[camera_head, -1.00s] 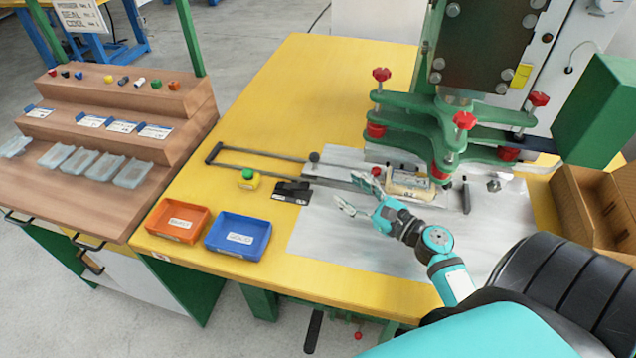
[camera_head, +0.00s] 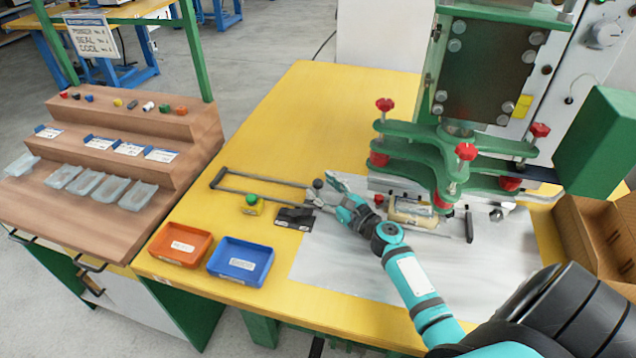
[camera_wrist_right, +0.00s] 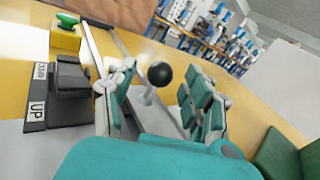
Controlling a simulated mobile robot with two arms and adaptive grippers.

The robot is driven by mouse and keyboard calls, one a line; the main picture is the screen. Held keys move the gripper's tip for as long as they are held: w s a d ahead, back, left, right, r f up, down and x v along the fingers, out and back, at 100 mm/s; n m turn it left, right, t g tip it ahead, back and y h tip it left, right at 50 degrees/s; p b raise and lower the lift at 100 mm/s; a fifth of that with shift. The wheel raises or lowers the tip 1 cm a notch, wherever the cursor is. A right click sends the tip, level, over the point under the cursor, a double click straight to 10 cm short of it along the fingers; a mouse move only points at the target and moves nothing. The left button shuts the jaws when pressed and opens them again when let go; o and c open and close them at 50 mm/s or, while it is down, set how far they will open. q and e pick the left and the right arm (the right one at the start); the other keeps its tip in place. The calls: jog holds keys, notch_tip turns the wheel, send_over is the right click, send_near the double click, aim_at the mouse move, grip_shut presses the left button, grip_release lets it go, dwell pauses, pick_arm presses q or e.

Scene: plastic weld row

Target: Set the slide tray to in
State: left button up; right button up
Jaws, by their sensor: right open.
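The slide tray (camera_head: 432,233) lies on the pale plate under the green press, with a cream part (camera_head: 413,212) on it. Its two thin rails (camera_head: 262,177) run out to the left over the yellow table. A dark ball knob (camera_head: 318,184) stands on a post by the rails; it also shows in the right wrist view (camera_wrist_right: 160,74). My right gripper (camera_head: 320,187) is open at the knob. In the right wrist view the knob stands between its two fingers, slightly beyond the tips, and contact cannot be told. My left gripper is not in view.
A black switch block (camera_head: 295,217) and a yellow box with a green button (camera_head: 252,204) sit close left of my right gripper. An orange bin (camera_head: 181,245) and a blue bin (camera_head: 240,262) stand at the front left. The green press (camera_head: 450,160) overhangs the right side.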

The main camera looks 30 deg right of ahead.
jog(key=shift+w+a, duration=0.15)
jog(key=shift+w, duration=0.95)
grip_shut()
